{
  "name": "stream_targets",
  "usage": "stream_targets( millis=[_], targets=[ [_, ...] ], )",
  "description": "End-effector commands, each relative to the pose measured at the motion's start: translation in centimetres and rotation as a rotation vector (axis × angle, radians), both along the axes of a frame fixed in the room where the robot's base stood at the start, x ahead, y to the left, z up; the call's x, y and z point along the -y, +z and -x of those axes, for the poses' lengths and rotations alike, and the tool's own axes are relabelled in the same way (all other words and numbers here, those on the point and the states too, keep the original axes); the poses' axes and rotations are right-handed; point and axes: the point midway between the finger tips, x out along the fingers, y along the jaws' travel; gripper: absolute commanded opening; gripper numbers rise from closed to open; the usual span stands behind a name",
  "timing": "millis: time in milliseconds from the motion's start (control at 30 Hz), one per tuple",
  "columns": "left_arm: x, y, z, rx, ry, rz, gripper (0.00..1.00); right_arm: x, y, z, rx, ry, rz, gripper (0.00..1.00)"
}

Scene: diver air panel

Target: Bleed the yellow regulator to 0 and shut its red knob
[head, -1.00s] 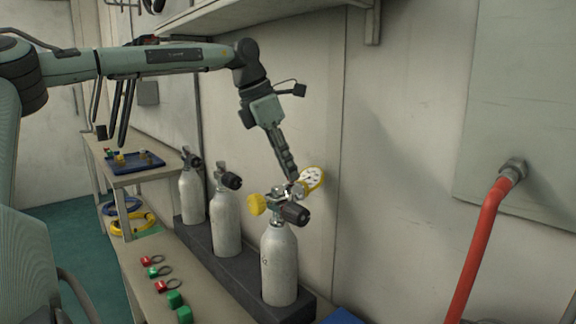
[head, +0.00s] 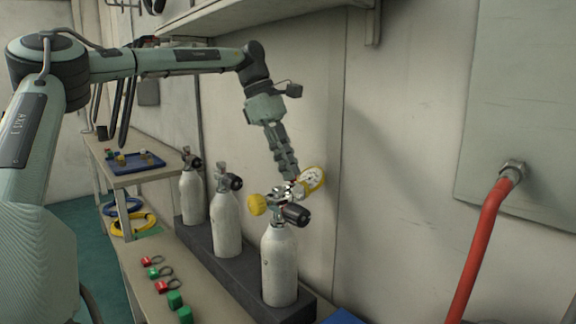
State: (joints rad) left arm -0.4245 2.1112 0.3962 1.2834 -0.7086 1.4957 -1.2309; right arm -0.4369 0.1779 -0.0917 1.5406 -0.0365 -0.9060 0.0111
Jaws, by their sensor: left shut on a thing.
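The yellow regulator sits on top of the front grey cylinder (head: 279,265), with a yellow knob (head: 257,204) on its left and a yellow-rimmed gauge (head: 312,178) at its upper right. A black valve knob (head: 296,215) points toward the front right. My left gripper (head: 292,181) comes down from above and is shut at the regulator's top, beside the gauge. A small bit of red shows at its fingertips, apparently the red knob, mostly hidden by the fingers. The gauge's needle is too small to read. My right gripper is not in view.
Two more cylinders (head: 226,225) with black valve knobs stand behind in the dark rack (head: 244,282). Red and green tags (head: 162,287) lie on the bench to the left. A red pipe (head: 478,250) runs down the wall at the right.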

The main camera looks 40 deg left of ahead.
Motion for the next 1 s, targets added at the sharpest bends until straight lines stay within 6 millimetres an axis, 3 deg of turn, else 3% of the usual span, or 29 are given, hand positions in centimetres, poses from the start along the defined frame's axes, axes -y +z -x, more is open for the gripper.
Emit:
stream_targets(
  millis=[533, 567, 700, 1000],
  targets=[
    [0.0, 0.09, -0.05, 0.002, -0.024, 0.0, 0.0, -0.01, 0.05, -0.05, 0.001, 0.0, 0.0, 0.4],
    [-0.01, 0.09, -0.05, 0.002, -0.024, 0.0, 0.2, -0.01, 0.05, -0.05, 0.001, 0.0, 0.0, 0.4],
    [-0.01, 0.07, -0.04, 0.001, -0.024, -0.001, 0.37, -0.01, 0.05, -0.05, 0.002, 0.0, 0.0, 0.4],
    [-0.04, 0.09, -0.03, 0.001, -0.023, 0.0, 0.39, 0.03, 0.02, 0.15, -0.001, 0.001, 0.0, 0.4]
  ],
)
